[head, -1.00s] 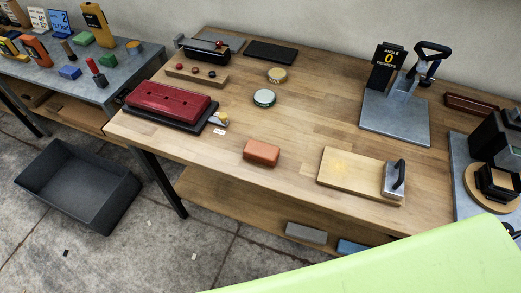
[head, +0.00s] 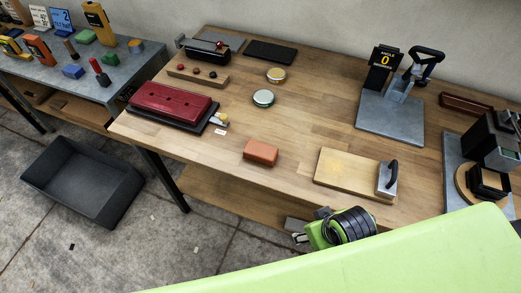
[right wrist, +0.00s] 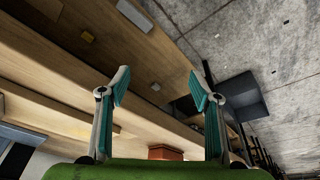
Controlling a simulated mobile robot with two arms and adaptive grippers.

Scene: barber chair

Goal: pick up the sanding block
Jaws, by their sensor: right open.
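A reddish-brown block (head: 261,152), which looks like the sanding block, lies near the front edge of the wooden workbench (head: 225,165). It also shows in the right wrist view (right wrist: 165,152), low between my fingers but farther off. My right gripper (head: 297,231) is in front of the bench edge, below and to the right of the block, apart from it. In the right wrist view its two fingers (right wrist: 160,88) are spread with nothing between the tips. My left gripper is not in view.
A wooden board (head: 345,170) with a handled metal block (head: 387,179) lies right of the reddish-brown block. A red-topped case (head: 170,102) lies left. A dark bin (head: 82,182) is on the floor. Bare bench surrounds the block.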

